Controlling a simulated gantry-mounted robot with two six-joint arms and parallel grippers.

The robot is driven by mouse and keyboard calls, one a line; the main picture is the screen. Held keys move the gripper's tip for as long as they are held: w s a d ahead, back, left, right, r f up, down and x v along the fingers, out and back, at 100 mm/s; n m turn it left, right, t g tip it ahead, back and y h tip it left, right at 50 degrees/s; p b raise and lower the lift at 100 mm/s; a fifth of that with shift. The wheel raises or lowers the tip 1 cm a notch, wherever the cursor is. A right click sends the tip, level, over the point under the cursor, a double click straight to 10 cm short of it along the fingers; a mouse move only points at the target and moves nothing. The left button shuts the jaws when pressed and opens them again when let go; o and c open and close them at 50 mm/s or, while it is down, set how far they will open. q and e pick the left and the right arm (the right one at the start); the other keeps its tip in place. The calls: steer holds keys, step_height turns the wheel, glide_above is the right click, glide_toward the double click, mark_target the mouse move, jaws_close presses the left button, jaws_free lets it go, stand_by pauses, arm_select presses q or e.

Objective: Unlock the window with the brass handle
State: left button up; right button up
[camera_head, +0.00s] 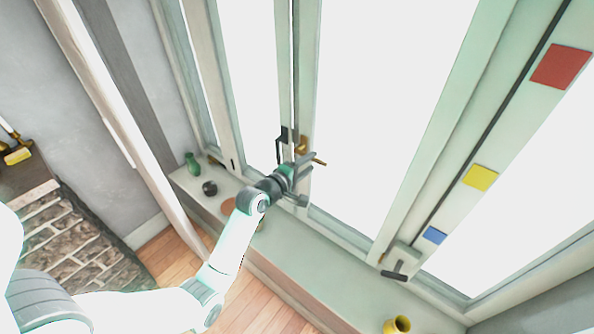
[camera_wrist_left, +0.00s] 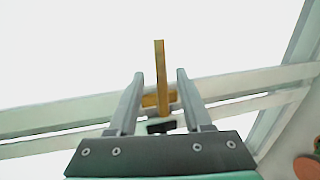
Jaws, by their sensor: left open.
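The brass handle (camera_head: 318,161) is on the frame of the tall middle window, partly hidden behind my gripper in the head view. In the left wrist view the brass handle (camera_wrist_left: 160,62) is an upright bar that shows between the two fingers and reaches above their tips. My left gripper (camera_head: 307,178) is at the window frame, right by the handle. Its fingers (camera_wrist_left: 158,76) are open, one on each side of the bar in the picture. I cannot tell whether either finger touches it. My right gripper is not in view.
A black handle (camera_head: 281,146) sits on the frame just left of the brass one. Another dark handle (camera_head: 393,275) is low on the right window. The sill (camera_head: 330,262) below holds a green vase (camera_head: 192,163), a dark round pot (camera_head: 209,188) and a yellow vase (camera_head: 397,325).

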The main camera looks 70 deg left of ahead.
arm_select(q)
steer(key=v, duration=0.8)
